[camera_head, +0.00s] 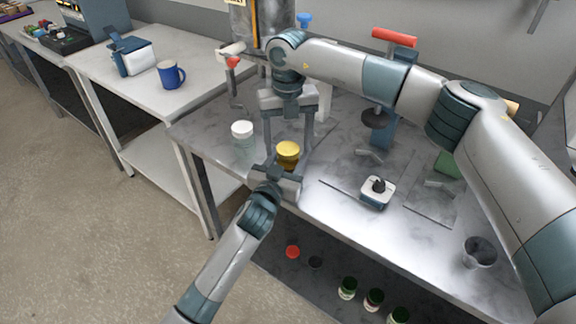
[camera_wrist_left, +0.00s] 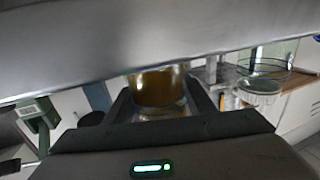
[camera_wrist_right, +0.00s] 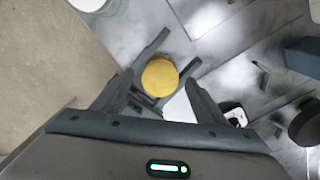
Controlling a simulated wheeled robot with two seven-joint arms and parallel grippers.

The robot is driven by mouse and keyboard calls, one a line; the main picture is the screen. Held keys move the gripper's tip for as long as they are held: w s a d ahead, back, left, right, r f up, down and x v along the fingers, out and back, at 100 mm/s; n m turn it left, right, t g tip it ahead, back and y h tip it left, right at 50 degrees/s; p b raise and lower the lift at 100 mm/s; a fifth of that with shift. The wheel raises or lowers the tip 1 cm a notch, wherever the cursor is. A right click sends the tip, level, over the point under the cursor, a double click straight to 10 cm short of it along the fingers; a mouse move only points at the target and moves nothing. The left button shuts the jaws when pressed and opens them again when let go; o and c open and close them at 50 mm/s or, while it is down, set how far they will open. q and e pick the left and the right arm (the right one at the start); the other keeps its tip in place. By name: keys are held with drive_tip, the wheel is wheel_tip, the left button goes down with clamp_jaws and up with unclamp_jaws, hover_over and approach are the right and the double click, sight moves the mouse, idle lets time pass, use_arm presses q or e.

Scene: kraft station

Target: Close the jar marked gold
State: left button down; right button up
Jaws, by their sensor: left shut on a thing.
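The jar's gold lid (camera_head: 288,149) sits at the front left part of the marble-look bench, on top of a jar whose glass is mostly hidden. I cannot tell whether the lid is screwed tight. My left gripper (camera_head: 286,172) is shut around the jar from the front. My right gripper (camera_head: 288,140) points down over it, open, with a finger on either side of the lid (camera_wrist_right: 159,77); the fingers look apart from it.
A white-lidded clear jar (camera_head: 243,138) stands just left. A white and dark device (camera_head: 377,192), a teal press (camera_head: 385,125) and a grey cup (camera_head: 480,252) are to the right. Several small jars (camera_head: 373,299) are on the shelf below. A blue mug (camera_head: 171,75) is on the left table.

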drive_tip(key=shift+r, duration=0.1)
wheel_tip(320, 180, up, 12)
idle(0.8)
use_arm(q)
drive_tip(key=c, duration=0.7)
unclamp_jaws()
drive_tip(key=shift+c, duration=0.2)
drive_tip(key=b+v, duration=0.3)
drive_tip(key=v, duration=1.4)
drive_tip(key=shift+s, duration=0.2)
use_arm(e)
wheel_tip(320, 180, down, 3)
drive_tip(key=shift+f, duration=0.15)
use_arm(q)
drive_tip(key=shift+a+f, duration=0.1)
